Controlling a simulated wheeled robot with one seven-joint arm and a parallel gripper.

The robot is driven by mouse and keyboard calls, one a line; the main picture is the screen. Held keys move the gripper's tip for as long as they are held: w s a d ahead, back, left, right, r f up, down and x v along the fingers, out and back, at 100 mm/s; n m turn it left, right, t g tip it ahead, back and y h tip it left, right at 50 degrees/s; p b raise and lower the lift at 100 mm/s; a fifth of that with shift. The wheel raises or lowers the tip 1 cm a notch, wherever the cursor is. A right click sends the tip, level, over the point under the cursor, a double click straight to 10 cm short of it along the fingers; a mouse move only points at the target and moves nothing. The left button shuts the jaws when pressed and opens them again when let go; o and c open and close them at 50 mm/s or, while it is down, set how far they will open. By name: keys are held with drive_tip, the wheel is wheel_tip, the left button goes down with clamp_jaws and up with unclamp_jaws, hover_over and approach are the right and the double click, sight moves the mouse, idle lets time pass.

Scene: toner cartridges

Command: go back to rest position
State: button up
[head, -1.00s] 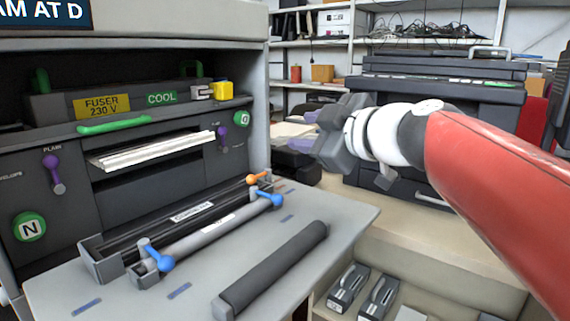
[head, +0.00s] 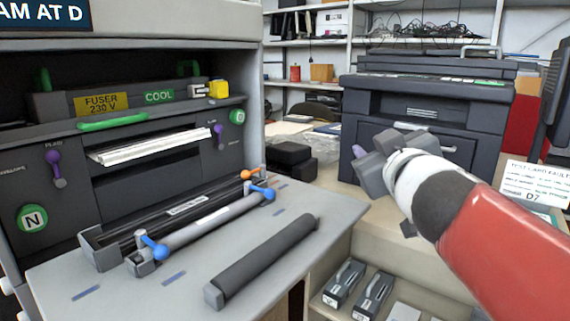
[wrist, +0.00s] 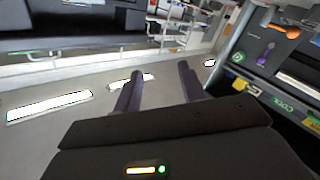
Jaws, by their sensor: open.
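My gripper (head: 362,172) is raised in the right half of the head view, in front of the dark printer on the back counter. In the wrist view its two fingers (wrist: 158,88) are spread apart with nothing between them. It touches nothing that I can see. A dark grey cartridge (head: 265,262) lies on the open grey tray (head: 340,215) of the large machine (head: 130,180). Beside it on the tray is a holder (head: 190,228) with blue and orange levers.
The dark printer (head: 430,110) stands behind my gripper. Below, a shelf holds small dark cartridges (head: 345,283). A printed card (head: 535,190) stands at the right. The space above the tray is free.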

drive_tip(key=s+d+f+m+g+h, duration=0.2)
drive_tip(key=f, duration=0.3)
drive_tip(key=s+d+f+m+g+h, duration=0.2)
drive_tip(key=s+d+f, duration=0.1)
drive_tip(key=f, duration=0.2)
drive_tip(key=s+a+f+m+g+y, duration=0.1)
drive_tip(key=s+a+f+g, duration=0.1)
drive_tip(key=s+f+g, duration=0.2)
drive_tip(key=s+a+f+m+g+y, duration=0.1)
drive_tip(key=s+f+g, duration=0.3)
drive_tip(key=s+f, duration=0.6)
wheel_tip(320, 180, down, 5)
drive_tip(key=shift+a+r+y, duration=0.2)
drive_tip(key=shift+a+y, duration=0.2)
drive_tip(key=shift+a, duration=0.4)
